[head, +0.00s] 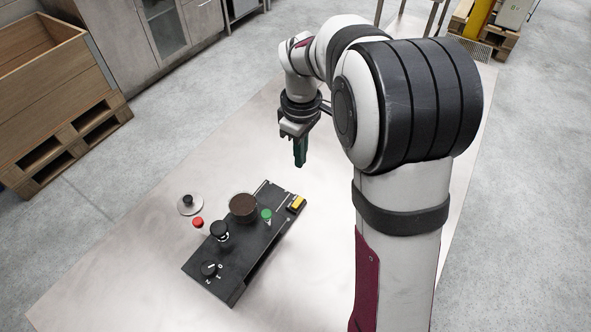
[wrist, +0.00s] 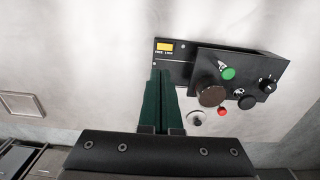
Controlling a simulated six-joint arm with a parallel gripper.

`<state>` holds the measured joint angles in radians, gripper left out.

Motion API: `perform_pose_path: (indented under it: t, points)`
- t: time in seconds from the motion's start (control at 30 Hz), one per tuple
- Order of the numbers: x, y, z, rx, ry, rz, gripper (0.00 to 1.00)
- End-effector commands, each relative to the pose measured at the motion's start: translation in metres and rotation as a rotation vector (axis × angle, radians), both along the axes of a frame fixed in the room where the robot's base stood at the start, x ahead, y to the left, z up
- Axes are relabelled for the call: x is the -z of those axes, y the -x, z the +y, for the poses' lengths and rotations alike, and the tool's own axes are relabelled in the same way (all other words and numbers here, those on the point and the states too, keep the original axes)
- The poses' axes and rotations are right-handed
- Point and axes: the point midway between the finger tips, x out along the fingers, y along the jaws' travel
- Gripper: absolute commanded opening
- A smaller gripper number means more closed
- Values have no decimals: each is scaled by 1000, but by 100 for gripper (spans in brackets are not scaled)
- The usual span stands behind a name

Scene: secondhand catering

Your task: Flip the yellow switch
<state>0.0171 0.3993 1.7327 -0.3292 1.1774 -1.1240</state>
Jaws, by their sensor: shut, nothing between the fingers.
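The yellow switch (head: 298,203) sits at the far right end of a black control panel (head: 247,262) on the pale metal table. In the wrist view the yellow switch (wrist: 165,47) is on the panel's left end, just beyond my fingertips, with small white lettering below it. My gripper (head: 300,164) is above the table, behind the panel and apart from the switch. In the wrist view its green fingers (wrist: 160,74) are together with nothing between them, pointing toward the switch end. Whether the switch is on or off I cannot tell.
The panel also carries a green button (head: 266,214), a brown round knob (head: 242,207), a black knob (head: 219,230), a red button (head: 198,222) and a numbered dial (head: 209,268). A metal knob on a disc (head: 188,205) is beside it. The table (head: 130,250) is otherwise clear around it.

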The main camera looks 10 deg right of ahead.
Motion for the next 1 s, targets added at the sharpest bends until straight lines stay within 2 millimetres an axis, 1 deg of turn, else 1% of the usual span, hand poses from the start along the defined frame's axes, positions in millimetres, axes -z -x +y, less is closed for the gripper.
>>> perform_pose_path:
  t: [0.13,0.23,0.6,0.73,0.83,1.0]
  points:
    - [4,1,0,1,0,1,0]
    - [18,1,0,0,1,4,0]
    - [98,1,0,2,-1,5,0]
    - [121,1,-1,3,-1,5,0]
    - [132,1,-1,3,-1,4,0]
    - [140,0,-1,3,0,1,0]
